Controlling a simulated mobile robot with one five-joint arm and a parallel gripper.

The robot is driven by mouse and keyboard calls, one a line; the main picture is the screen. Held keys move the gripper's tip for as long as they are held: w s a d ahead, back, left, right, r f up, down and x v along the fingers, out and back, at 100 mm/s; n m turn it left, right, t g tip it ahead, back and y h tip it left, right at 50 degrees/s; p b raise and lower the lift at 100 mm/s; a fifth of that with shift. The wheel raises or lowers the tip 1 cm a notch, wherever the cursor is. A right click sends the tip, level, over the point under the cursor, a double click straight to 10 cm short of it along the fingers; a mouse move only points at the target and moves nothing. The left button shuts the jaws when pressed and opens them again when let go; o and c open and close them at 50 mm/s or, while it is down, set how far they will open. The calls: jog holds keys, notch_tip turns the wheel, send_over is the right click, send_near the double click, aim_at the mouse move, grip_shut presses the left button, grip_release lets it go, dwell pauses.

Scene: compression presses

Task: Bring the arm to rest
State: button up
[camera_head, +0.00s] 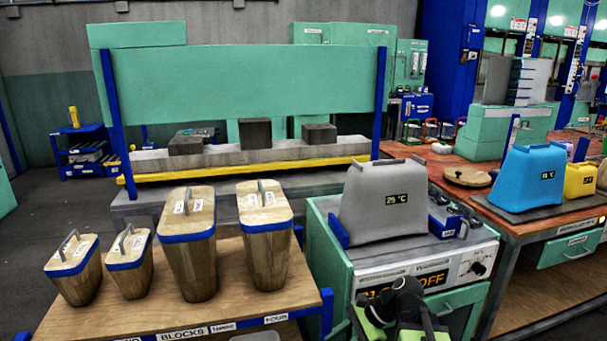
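My gripper (400,325) is at the bottom edge of the head view, right of centre. It is black with bright green parts on its left and right sides. The frame's lower edge cuts it off, so its fingertips and the gap between them do not show clearly. No held object can be seen. It appears in front of the green cabinet (325,245) with the control panel, and it covers part of the orange lettering there. I cannot tell whether it touches the cabinet.
Several lidded wooden blocks (187,255) stand on a wooden table (130,318) at left. A grey heater cover (385,205) sits on the cabinet. A blue cover (533,177) stands on the right bench (500,228). A green press (240,75) stands behind. Floor shows at far left.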

notch_tip(320, 180, down, 4)
jog(key=s+a+n+h, duration=0.1)
jog(key=s+n+h, duration=0.1)
jog(key=n+h, duration=0.25)
jog(key=w+d+f+n+h, duration=0.15)
jog(key=d+n+h, duration=0.25)
jog(key=d+n, duration=0.45)
notch_tip(320, 180, up, 22)
jog(key=p, duration=2.2)
jog(key=shift+d+p, duration=0.15)
jog(key=shift+p, duration=0.15)
jog(key=shift+f, duration=0.15)
